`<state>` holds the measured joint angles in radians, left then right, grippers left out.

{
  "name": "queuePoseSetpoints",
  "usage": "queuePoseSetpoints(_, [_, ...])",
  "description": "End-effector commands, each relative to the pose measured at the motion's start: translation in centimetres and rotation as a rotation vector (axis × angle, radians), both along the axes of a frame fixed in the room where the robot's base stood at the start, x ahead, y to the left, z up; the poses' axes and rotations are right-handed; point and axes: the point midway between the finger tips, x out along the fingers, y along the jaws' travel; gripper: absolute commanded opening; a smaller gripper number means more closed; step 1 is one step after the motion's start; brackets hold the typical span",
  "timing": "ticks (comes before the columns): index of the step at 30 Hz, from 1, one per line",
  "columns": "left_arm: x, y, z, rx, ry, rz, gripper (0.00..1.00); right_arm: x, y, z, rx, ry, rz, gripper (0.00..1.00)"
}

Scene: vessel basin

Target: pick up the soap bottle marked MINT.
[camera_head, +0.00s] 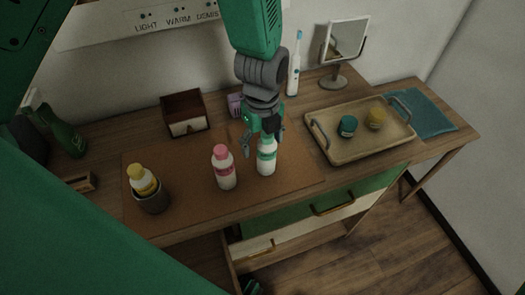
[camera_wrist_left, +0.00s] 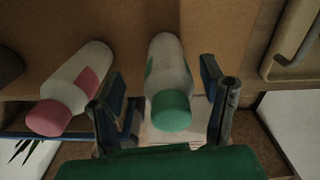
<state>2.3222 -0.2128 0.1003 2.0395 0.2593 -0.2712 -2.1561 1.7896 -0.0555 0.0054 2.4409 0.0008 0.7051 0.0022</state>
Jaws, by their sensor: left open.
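A white bottle with a green cap and green label (camera_head: 266,163) stands upright on the brown mat; no lettering on it is readable. It also shows in the left wrist view (camera_wrist_left: 168,62), between the two fingers. My left gripper (camera_head: 263,146) is open above and around its cap, one finger on each side, with gaps visible in the wrist view. A white bottle with a pink cap (camera_head: 224,174) stands to its left. A yellow-capped bottle (camera_head: 143,180) stands in a dark cup (camera_head: 152,201) farther left. My right gripper is not in view.
A tray (camera_head: 339,157) with a teal jar (camera_head: 347,126) and a yellow jar (camera_head: 376,118) stands to the right. A wooden box (camera_head: 185,113), an electric toothbrush (camera_head: 294,72) and a mirror (camera_head: 345,40) stand behind. A green bottle (camera_head: 62,132) is at far left.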

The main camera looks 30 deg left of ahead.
Motion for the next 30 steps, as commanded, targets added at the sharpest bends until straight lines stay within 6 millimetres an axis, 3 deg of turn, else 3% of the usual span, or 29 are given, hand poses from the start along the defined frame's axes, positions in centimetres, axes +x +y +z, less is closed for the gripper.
queuePoseSetpoints(6, [0.0,-0.3,-2.3,0.003,-0.001,-0.003,0.65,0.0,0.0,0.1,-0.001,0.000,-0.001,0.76])
queuePoseSetpoints(13, [0.0,0.3,-2.5,-0.003,-0.001,-0.001,0.65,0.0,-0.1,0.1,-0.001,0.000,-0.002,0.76])
queuePoseSetpoints(14, [0.0,0.3,-2.5,-0.004,-0.001,-0.001,0.58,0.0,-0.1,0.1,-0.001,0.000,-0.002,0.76])
queuePoseSetpoints(18, [0.0,0.5,-2.6,-0.006,-0.001,-0.001,0.08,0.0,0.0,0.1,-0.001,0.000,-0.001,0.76])
queuePoseSetpoints(19, [0.0,0.5,-2.6,-0.005,0.000,-0.001,0.05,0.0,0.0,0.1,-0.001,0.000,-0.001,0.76])
queuePoseSetpoints(26, [0.0,0.1,-2.6,0.000,0.001,-0.001,0.05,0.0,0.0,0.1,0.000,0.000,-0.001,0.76])
queuePoseSetpoints(30, [0.1,0.0,-1.6,-0.001,-0.002,-0.002,0.05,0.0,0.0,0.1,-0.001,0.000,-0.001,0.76])
